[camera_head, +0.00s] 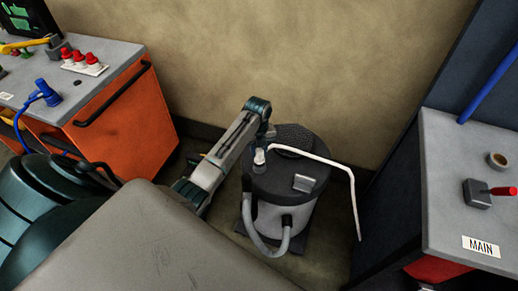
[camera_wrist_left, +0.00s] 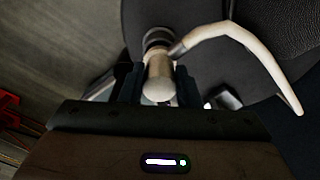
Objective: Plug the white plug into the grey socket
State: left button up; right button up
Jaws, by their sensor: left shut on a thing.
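The white plug (camera_wrist_left: 158,82) is between the dark fingers of my left gripper (camera_wrist_left: 156,90), which is shut on it. Its white cable (camera_wrist_left: 238,30) arcs off to the right. In the head view the plug (camera_head: 259,157) shows below my left gripper (camera_head: 263,143), over the dark lid of a round canister. A dark ring shows just beyond the plug in the wrist view; I cannot tell whether they touch. A small grey block (camera_head: 304,183) sits on the lid; I cannot tell if it is the grey socket. My right gripper is not in view.
The canister (camera_head: 301,216) has a grey hose (camera_head: 262,246) at its front. An orange cabinet (camera_head: 122,122) with a blue plug (camera_head: 47,93) and red knobs stands left. A grey-topped bench (camera_head: 460,160) with a red-lever switch (camera_head: 480,194) stands right. The white cable hangs between canister and bench.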

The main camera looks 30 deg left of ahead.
pick_arm(q)
jog(key=shift+f, duration=0.6)
jog(key=o, duration=1.1)
jog(key=shift+r, duration=0.1)
jog(key=r+b, duration=0.1)
jog(key=r, duration=0.4)
jog(key=r+b, duration=0.1)
jog(key=r, duration=0.4)
jog(key=shift+w+a+r, duration=0.2)
jog(key=shift+r, duration=0.15)
